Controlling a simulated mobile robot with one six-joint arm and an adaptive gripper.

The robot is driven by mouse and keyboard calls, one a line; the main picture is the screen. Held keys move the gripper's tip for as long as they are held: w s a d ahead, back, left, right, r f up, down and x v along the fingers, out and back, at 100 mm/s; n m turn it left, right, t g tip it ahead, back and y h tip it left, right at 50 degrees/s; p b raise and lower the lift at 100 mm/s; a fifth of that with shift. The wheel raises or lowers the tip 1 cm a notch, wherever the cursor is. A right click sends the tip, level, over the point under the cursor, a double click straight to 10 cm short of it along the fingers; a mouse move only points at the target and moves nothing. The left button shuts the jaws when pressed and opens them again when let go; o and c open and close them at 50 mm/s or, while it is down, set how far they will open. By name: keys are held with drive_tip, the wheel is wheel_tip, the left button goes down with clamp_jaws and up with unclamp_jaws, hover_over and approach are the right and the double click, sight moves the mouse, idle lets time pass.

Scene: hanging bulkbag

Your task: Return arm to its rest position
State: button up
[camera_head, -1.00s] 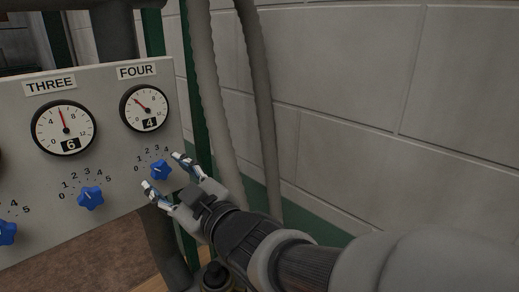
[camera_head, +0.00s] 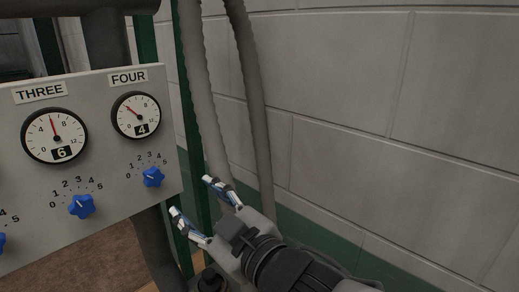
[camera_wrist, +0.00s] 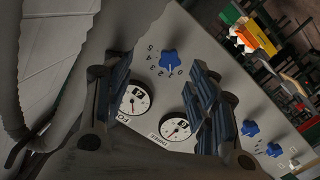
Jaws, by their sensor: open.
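My gripper (camera_head: 190,203) is open and empty in the head view, its two fingers spread apart. It is to the right of and below the blue knob under gauge FOUR (camera_head: 153,177), clear of it. In the wrist view my gripper (camera_wrist: 160,100) also shows open, with a blue knob (camera_wrist: 171,60) on the panel beyond the gap between the fingers. The grey panel (camera_head: 115,200) carries gauge THREE (camera_head: 54,135) and gauge FOUR (camera_head: 136,116). My arm comes in from the lower right of the head view.
Grey ribbed hoses (camera_head: 203,90) hang just behind my gripper, beside a green post (camera_head: 189,120). A grey block wall (camera_head: 350,110) fills the right side. Another blue knob (camera_head: 81,206) sits under gauge THREE. The space in front of the wall looks clear.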

drive_tip(key=d+f+m+h, duration=0.3)
drive_tip(key=d+m+h, duration=0.15)
drive_tip(key=d, duration=0.55)
drive_tip(key=d+f+m+h, duration=0.4)
drive_tip(key=d+h, duration=0.2)
drive_tip(key=d, duration=0.4)
drive_tip(key=s+d+f+m+g+h, duration=0.1)
drive_tip(key=s+d+f+m+g, duration=0.2)
drive_tip(key=s, duration=0.5)
drive_tip(key=s+d+f+m+g+h, duration=0.1)
drive_tip(key=s+d+f+m+g, duration=0.2)
drive_tip(key=s, duration=0.5)
drive_tip(key=shift+d+f+g, duration=0.6)
drive_tip(key=shift+d+f, duration=0.15)
drive_tip(key=shift+d, duration=0.15)
